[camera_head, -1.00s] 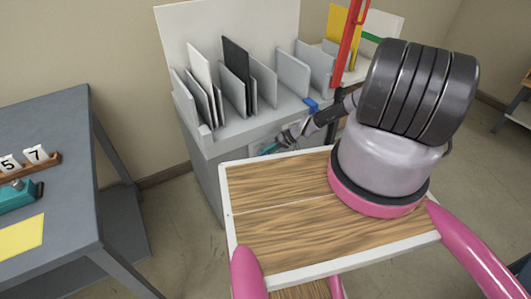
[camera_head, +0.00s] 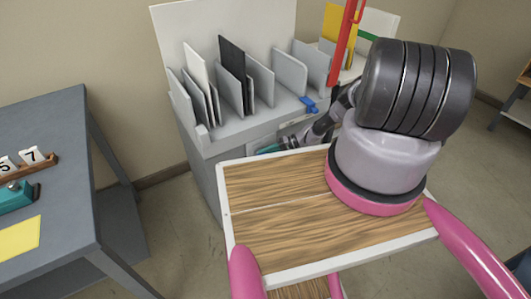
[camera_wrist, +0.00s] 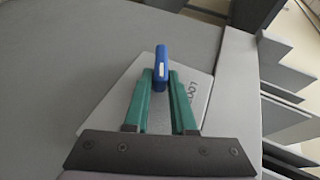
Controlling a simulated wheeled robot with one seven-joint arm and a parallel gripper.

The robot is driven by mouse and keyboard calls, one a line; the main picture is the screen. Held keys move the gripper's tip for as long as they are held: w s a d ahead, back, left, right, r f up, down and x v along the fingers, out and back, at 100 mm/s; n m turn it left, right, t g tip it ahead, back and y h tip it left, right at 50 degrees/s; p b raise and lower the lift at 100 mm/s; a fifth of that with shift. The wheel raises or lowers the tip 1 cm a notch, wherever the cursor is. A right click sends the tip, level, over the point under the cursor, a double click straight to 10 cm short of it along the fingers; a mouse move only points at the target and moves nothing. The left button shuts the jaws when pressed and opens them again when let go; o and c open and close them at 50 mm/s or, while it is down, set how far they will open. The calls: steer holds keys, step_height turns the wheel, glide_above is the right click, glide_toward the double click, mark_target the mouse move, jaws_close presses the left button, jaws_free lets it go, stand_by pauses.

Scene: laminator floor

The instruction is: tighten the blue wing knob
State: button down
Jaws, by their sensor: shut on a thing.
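The blue wing knob (camera_wrist: 160,64) shows in the wrist view, its wing upright in the picture with a pale mark on its face. My gripper (camera_wrist: 159,78) has its two green fingers closed around it, one on each side. Behind the knob is a light plate (camera_wrist: 193,92) with dark lettering, set on a grey face. In the head view my gripper (camera_head: 268,149) is a small teal patch at the front of the grey cabinet (camera_head: 200,165). There the gripped knob cannot be made out.
Another blue piece (camera_head: 308,104) sits on the cabinet's front ledge. Grey dividers (camera_head: 260,79) with a white and a black board stand above. A wood-topped cart surface (camera_head: 280,230) lies below my arm. A grey table (camera_head: 60,130) is at left, with open floor between.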

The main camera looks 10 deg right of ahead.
steer(key=shift+s+f, duration=0.1)
steer(key=c, duration=0.8)
jaws_free()
steer(key=v, duration=1)
steer(key=shift+d+r, duration=0.2)
steer(key=shift+d, duration=0.1)
